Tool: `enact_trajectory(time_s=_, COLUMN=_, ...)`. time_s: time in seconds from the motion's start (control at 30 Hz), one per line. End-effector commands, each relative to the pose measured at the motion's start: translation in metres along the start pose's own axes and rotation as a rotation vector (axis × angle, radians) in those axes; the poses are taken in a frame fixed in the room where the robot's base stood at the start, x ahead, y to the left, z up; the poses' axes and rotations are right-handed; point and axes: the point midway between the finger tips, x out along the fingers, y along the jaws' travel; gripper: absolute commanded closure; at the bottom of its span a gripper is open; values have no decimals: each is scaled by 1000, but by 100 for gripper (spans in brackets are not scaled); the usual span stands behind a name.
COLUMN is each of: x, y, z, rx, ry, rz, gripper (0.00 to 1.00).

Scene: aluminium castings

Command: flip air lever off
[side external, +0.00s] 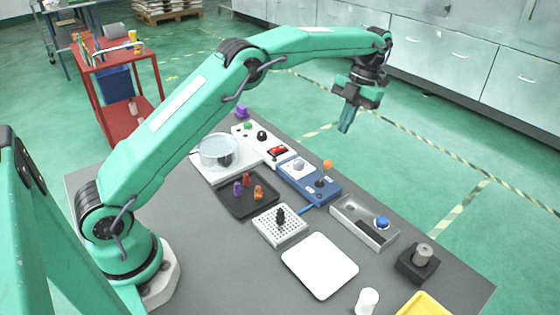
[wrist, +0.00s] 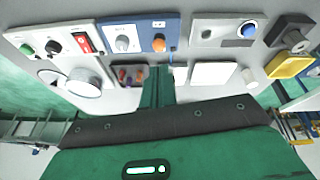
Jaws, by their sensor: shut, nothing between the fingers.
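A blue panel (side external: 308,183) on the grey table carries a pale round knob (side external: 297,165) and a lever with an orange ball end (side external: 327,164) and dark base. A blue hose leaves its front edge. In the wrist view the panel (wrist: 140,28) is at the top centre, with the orange ball (wrist: 158,42) near its right end. I cannot tell which position the lever is in. My gripper (side external: 345,130) is shut and empty, pointing down in the air above and beyond the panel, apart from the lever. Its shut fingers (wrist: 157,85) show in the wrist view.
A white panel (side external: 262,143) with a red switch adjoins on the left, near a glass dish (side external: 219,150). A grey tray with a blue dome (side external: 382,222) lies right. A dark tray (side external: 238,204), perforated block (side external: 268,230) and white plate (side external: 319,265) are in front.

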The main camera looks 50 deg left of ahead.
Motion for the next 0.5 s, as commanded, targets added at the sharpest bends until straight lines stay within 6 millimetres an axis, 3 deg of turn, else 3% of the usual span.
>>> enact_trajectory(time_s=0.5, x=-13, y=0, z=8, rx=0, ry=0, rz=-1, gripper=100)
